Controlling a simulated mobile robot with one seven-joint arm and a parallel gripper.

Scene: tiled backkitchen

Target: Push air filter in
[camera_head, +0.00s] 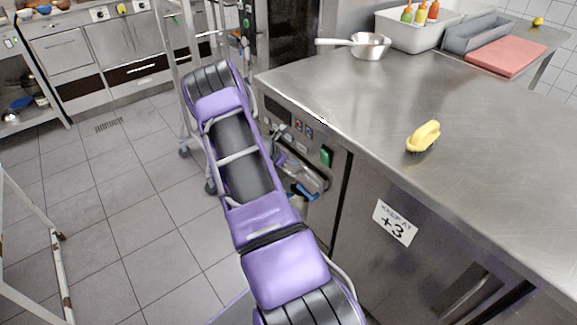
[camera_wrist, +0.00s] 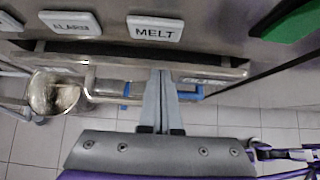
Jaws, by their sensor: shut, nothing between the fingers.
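In the wrist view a wide, thin metal-edged piece, which I take to be the air filter (camera_wrist: 215,70), lies across the picture just below the MELT button (camera_wrist: 154,30). A dark strip shows between it and the panel. My gripper (camera_wrist: 160,74) has its two grey fingers together, with nothing between them. The fingertips overlap the near edge of the metal piece, close to its middle; I cannot tell whether they touch. In the head view my gripper (camera_head: 300,172) is at the front panel of the steel counter unit, and the filter is hard to make out there.
The panel has an ALARM button (camera_wrist: 70,23) and a green switch (camera_head: 326,156). The steel worktop (camera_head: 370,110) above holds a yellow brush (camera_head: 424,135) and a pan (camera_head: 370,45). A rack trolley (camera_head: 185,70) stands behind my arm.

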